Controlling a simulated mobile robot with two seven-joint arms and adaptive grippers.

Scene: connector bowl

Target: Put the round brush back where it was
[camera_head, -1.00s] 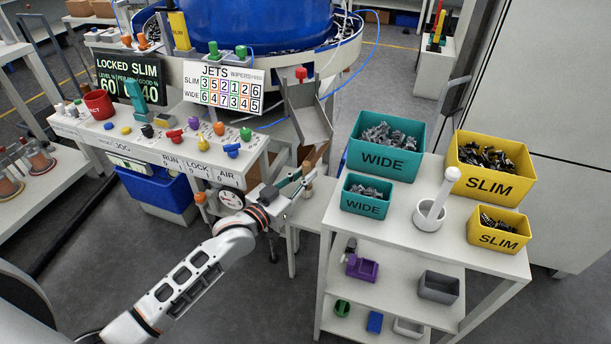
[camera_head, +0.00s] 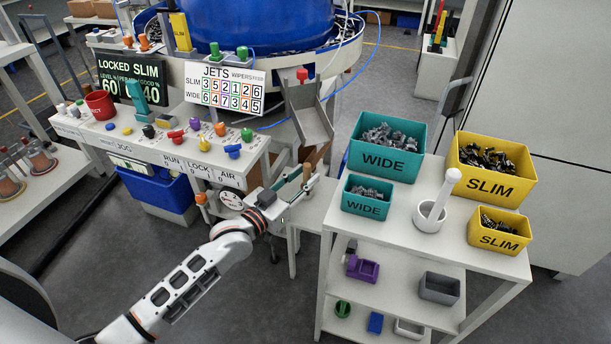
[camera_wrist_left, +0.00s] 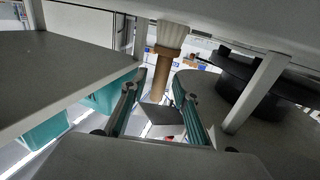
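The round brush has a plain brown handle and pale bristles. In the head view its handle (camera_head: 307,172) stands roughly upright at the gripper, beside the chute, and its lower part is hidden. In the wrist view the brush handle (camera_wrist_left: 161,75) shows in the space between the fingers, with the bristle end (camera_wrist_left: 172,36) at the top of the picture. My left gripper (camera_head: 303,187) is open around or just short of the handle. In the wrist view the left gripper (camera_wrist_left: 159,88) shows gaps on both sides of the handle. My right gripper is not in view.
A grey metal chute (camera_head: 310,115) stands close behind the gripper. The button console (camera_head: 170,135) is to the left. On the right, a white cart (camera_head: 395,225) bears teal and yellow bins and a white mortar (camera_head: 430,215) with a pestle.

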